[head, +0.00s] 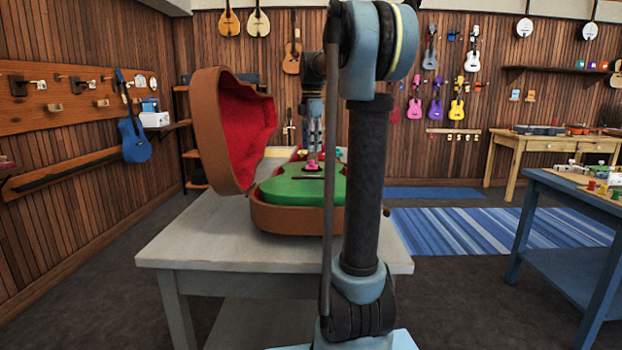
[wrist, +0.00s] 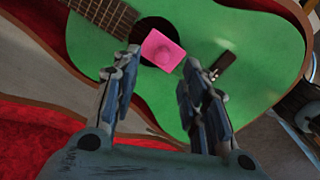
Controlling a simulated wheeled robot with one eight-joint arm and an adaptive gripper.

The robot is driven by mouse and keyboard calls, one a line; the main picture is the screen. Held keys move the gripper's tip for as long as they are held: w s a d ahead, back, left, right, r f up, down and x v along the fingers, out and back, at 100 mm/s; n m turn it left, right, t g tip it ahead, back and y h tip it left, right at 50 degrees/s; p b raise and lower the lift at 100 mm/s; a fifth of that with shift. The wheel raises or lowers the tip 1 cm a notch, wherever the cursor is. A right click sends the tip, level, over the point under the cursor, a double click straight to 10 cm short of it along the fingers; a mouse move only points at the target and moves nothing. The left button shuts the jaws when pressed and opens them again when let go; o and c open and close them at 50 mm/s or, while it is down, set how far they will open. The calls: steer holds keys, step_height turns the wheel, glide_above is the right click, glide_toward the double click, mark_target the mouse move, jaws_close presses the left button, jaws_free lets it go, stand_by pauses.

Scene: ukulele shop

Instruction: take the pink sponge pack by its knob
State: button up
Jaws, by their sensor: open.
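The pink sponge pack (wrist: 163,50) lies on the green ukulele (wrist: 215,30), partly over the sound hole. Its round knob (wrist: 162,54) faces up toward the wrist camera. My gripper (wrist: 157,72) is open, with one finger on each side of the pack's near edge in the wrist view. I cannot tell whether a finger touches it. In the head view my gripper (head: 313,160) points down over the green ukulele (head: 300,190), and a small bit of pink (head: 312,165) shows at its tips. My arm hides part of the ukulele there.
The ukulele lies in an open brown case (head: 290,220) with a red-lined lid (head: 235,130) raised at the left. The case stands on a grey table (head: 200,245).

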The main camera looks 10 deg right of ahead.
steer(key=shift+s+f, duration=0.1)
steer(key=shift+f, duration=2.65)
jaws_close()
